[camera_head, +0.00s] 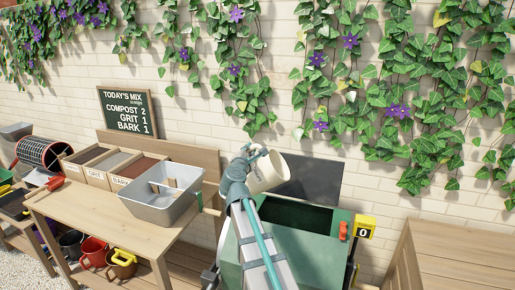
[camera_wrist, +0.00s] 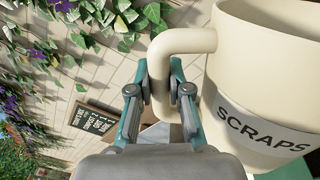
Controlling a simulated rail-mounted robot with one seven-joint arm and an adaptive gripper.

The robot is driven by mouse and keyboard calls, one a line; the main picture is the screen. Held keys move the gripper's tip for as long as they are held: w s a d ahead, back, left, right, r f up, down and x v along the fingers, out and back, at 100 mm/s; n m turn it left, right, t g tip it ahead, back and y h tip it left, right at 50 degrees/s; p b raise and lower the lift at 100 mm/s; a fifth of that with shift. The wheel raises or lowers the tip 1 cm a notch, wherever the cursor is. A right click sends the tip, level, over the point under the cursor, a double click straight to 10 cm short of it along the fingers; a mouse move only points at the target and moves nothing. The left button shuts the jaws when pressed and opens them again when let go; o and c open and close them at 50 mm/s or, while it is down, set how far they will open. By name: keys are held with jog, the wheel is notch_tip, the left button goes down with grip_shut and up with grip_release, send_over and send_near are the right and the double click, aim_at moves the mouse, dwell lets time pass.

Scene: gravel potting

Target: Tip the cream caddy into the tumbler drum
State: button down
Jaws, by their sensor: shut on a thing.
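The cream caddy (camera_head: 268,173) is held in the air, tilted, its open end toward the upper right. In the wrist view the caddy (camera_wrist: 265,70) shows a grey band lettered SCRAPS and a thick side handle (camera_wrist: 160,75). My gripper (camera_wrist: 160,92) is shut on that handle; it also shows in the head view (camera_head: 255,153). The green tumbler drum (camera_head: 330,245) is below and to the right, with a dark open top (camera_head: 297,214) and its dark lid (camera_head: 310,178) raised against the wall. The caddy is above the left back side of the opening. Its contents are not visible.
A wooden bench (camera_head: 110,215) on the left bears a grey metal tub (camera_head: 160,195) and labelled bins of mix. A yellow counter reading 0 (camera_head: 365,227) and a red knob (camera_head: 343,231) sit on the drum's right. A wooden box (camera_head: 450,260) stands at far right.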

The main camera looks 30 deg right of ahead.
jog(key=shift+w+a+r+n+p, duration=0.15)
jog(key=shift+w+a+n+p, duration=0.45)
jog(key=shift+w+a, duration=0.1)
notch_tip(320, 180, down, 10)
jog(key=w+a+n, duration=0.2)
jog(key=a+n, duration=0.1)
jog(key=n, duration=0.6)
jog(key=shift+r, duration=0.1)
jog(key=shift+w, duration=0.15)
